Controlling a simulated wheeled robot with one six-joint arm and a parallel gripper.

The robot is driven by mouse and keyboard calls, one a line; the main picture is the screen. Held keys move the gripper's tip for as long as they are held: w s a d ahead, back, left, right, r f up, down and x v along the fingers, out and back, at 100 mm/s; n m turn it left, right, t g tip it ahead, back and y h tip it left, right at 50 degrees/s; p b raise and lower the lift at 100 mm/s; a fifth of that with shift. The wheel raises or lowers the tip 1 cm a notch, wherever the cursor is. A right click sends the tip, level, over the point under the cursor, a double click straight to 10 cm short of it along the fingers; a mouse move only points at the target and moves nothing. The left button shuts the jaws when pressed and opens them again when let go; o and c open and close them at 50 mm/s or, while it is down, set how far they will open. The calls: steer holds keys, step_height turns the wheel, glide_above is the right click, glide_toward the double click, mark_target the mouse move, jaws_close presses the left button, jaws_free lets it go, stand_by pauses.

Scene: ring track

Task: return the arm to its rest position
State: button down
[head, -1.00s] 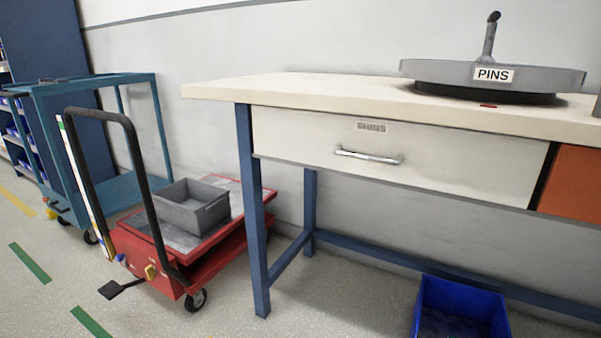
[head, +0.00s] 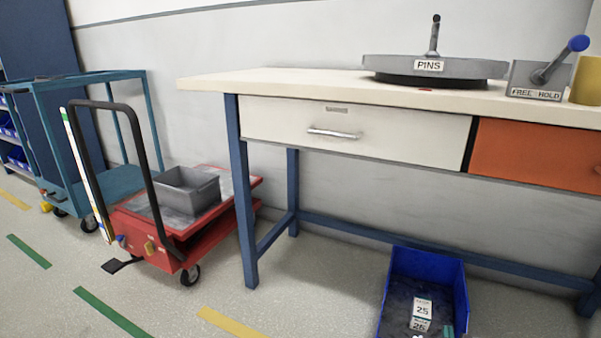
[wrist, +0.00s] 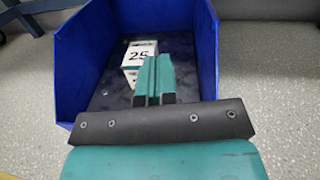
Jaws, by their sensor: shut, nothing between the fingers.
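My gripper (wrist: 155,80) shows in the wrist view with its two teal fingers together and nothing between them. It is over the blue bin (wrist: 207,45), pointing into it. A small teal piece at the bottom edge there may be my gripper; the rest of the arm is out of view.
The workbench (head: 300,86) has a closed white drawer (head: 390,135) and an orange one (head: 545,155). On top are the PINS turntable (head: 470,70) and the FREE/HOLD lever box (head: 525,80). A red cart (head: 215,225) with a grey tray (head: 187,192) stands left. Floor in front is clear.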

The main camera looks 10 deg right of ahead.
steer(key=w+a+r+n+t+y, duration=0.1)
steer(key=w+a+r+n+y, duration=0.5)
steer(key=w+r+n, duration=0.3)
steer(key=w+a+r+n+y, duration=0.5)
steer(key=w+r+n+y, duration=0.15)
steer(key=w+r, duration=0.3)
steer(key=a+r+n+g+y+p, duration=0.1)
steer(key=a+r+n+g+y, duration=0.5)
steer(key=a+r+n, duration=0.95)
steer(key=s+a+r+n+g+h, duration=0.1)
steer(key=s+a+r+n+g, duration=0.55)
steer(key=s+a+r, duration=0.75)
steer(key=s+d+r+n+g+h+p, duration=0.1)
steer(key=s+r+n+h, duration=0.15)
steer(key=s, duration=0.75)
steer(key=s+d+r+n+g+h, duration=0.15)
steer(key=s+n, duration=0.25)
steer(key=s, duration=0.5)
steer(key=s+r+n+g+h+p, duration=0.1)
steer(key=s+r+n+g, duration=0.15)
steer(key=s, duration=0.75)
step_height(320, 180, up, 37)
steer(key=n+p, duration=0.1)
steer(key=p, duration=3.6)
steer(key=shift+s+d+r+p, duration=0.15)
steer(key=shift+s+d+p, duration=0.1)
steer(key=shift+s+p, duration=0.15)
steer(key=shift+t, duration=0.25)
